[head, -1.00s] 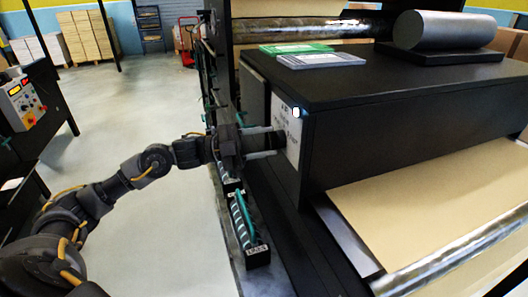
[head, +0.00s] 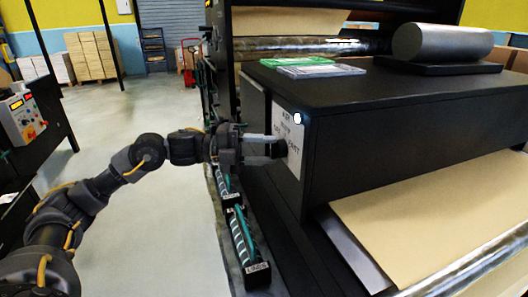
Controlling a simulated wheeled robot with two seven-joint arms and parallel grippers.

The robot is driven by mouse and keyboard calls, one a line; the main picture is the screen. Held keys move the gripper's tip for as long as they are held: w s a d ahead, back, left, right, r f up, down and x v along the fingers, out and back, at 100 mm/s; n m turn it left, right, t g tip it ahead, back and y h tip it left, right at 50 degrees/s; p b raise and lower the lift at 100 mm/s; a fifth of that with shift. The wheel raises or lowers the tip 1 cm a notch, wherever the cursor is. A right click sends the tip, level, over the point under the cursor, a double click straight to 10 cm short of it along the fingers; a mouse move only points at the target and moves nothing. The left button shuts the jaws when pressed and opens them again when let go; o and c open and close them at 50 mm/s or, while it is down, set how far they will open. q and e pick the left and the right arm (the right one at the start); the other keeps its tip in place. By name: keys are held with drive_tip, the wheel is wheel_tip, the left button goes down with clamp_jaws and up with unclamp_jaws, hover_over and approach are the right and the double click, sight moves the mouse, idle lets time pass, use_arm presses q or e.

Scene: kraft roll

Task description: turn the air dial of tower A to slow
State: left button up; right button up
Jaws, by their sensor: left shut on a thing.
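The air dial (head: 280,148) is a black knob on a white label plate (head: 291,128) on the end face of a large black housing. The plate reads "AIR" at the top; its other words are partly covered or too small to read surely. My left gripper (head: 276,148) comes in from the left with its fingers shut on the dial. The fingers hide part of the knob, so I cannot tell its setting. A white round light (head: 298,118) shows at the plate's upper right corner. My right gripper is not in view.
The black housing (head: 400,120) carries green and grey pads (head: 315,69) and a grey cylinder (head: 442,43) on top. Racks of green-handled items (head: 240,240) stand below my left gripper. A control box (head: 22,118) is at the far left. Open floor lies between.

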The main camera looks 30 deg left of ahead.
use_arm(q)
drive_tip(key=shift+f, duration=0.1)
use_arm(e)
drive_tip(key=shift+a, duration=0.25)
use_arm(q)
drive_tip(key=o, duration=0.9)
drive_tip(key=shift+o, duration=0.4)
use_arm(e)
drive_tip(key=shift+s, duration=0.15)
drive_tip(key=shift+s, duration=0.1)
